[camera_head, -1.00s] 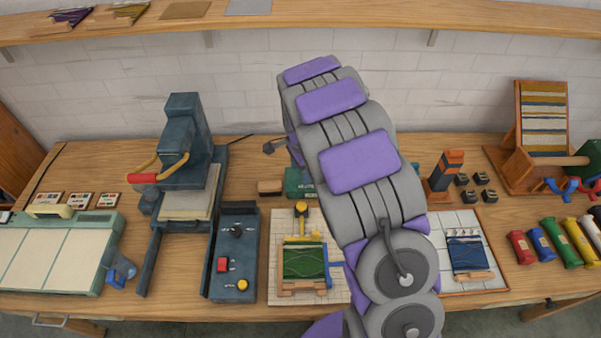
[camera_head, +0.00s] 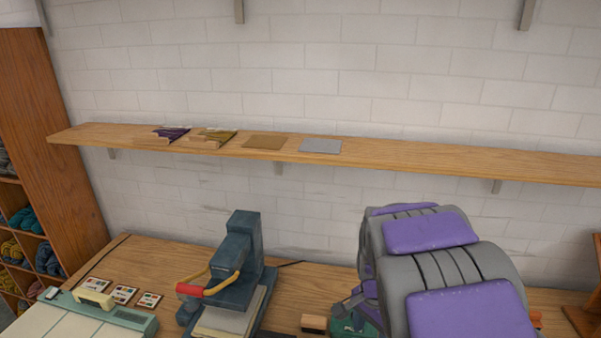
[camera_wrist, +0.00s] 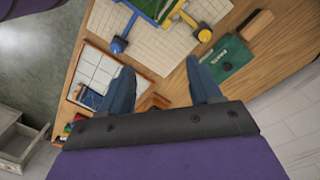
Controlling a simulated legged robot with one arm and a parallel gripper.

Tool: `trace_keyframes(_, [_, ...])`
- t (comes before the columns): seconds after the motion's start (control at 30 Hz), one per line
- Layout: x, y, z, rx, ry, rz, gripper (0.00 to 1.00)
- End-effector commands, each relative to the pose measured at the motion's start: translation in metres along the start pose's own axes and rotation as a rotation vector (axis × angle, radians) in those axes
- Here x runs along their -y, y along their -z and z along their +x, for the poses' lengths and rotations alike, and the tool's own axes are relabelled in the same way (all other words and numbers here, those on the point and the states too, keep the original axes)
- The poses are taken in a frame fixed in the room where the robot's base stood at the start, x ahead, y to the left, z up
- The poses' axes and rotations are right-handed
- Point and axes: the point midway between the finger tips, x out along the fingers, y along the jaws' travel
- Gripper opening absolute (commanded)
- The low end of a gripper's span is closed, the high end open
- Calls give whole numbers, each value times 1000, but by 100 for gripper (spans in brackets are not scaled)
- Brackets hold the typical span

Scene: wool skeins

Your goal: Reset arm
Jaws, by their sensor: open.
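My gripper (camera_wrist: 158,85) shows in the wrist view with its two dark blue fingers spread apart and nothing between them. It hangs above the wooden workbench (camera_wrist: 155,62), pointing at the bench top. In the head view my purple and grey arm fills the lower right, and the gripper's fingers are not clearly made out there. The arm hides part of the bench behind it.
A dark blue press (camera_head: 236,252) with a red-tipped handle stands on the bench. A wall shelf (camera_head: 400,155) holds flat sheets and bundles. A yarn cabinet (camera_head: 62,130) stands at left.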

Motion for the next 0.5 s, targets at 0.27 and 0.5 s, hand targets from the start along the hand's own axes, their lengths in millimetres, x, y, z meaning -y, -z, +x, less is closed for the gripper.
trace_keyframes(0.27, [-74, -56, -28, 29, -12, -289, 63])
trace_keyframes(0.5, [-136, -109, -33, 65, -18, -567, 63])
